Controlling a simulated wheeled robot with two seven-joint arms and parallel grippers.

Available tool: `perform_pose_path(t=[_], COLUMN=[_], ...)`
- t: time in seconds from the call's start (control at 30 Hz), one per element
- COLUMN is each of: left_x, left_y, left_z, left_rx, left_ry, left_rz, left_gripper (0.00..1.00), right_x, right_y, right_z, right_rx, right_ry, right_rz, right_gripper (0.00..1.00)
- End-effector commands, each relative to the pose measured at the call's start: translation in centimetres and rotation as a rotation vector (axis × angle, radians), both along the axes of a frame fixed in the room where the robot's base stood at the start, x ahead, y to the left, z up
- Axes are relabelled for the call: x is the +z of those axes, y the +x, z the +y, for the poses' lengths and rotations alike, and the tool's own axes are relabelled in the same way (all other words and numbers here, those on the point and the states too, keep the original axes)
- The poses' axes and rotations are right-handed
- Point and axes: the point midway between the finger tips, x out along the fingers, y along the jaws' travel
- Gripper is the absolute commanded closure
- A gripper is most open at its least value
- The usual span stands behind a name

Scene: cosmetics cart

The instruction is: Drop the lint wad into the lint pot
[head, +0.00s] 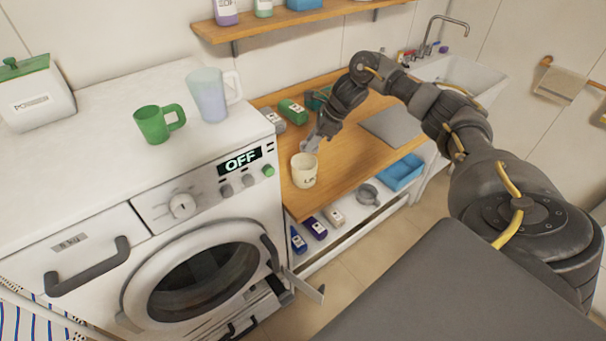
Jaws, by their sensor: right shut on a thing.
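The lint pot (304,173) is a small cream cup with dark lettering, upright on the wooden counter near its left end by the washing machine. My right gripper (312,142) reaches in from the right and points down just above and behind the pot's rim. It is shut on the lint wad (309,147), a small pale grey lump that shows only partly at the fingertips. In this view the wad overlaps the pot's far rim; I cannot tell how high above it is. My left gripper is not in view.
A washing machine (200,275) reading OFF stands left, with a green mug (156,124) and a pale jug (209,95) on top. Green (291,110) and grey (273,121) containers lie behind the pot. A grey mat (393,127) lies right. Bottles and a blue tub (401,173) sit below.

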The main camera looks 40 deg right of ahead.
Motion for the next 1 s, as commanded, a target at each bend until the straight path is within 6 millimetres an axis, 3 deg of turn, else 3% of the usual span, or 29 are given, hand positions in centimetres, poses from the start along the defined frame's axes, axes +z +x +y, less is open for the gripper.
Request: perform_pose_path(t=[0.1,0.37,0.4,0.6,1.0], left_x=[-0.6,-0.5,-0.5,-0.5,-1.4], left_y=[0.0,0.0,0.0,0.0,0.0], left_z=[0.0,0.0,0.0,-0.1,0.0], left_rx=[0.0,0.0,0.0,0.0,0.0], left_ry=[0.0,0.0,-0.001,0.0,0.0], left_rz=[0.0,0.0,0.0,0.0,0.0], left_gripper=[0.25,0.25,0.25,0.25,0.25], right_x=[-1.0,-1.0,-1.0,-1.0,0.0], right_y=[0.0,0.0,0.0,0.1,-0.3], right_z=[0.0,0.0,0.0,0.1,-0.4], right_rx=[0.0,0.001,0.001,0.002,0.002], right_ry=[0.0,0.0,0.0,0.0,0.001], right_rz=[0.0,-0.001,-0.001,-0.001,-0.004], right_gripper=[0.9,0.9,0.66,0.43,0.43])
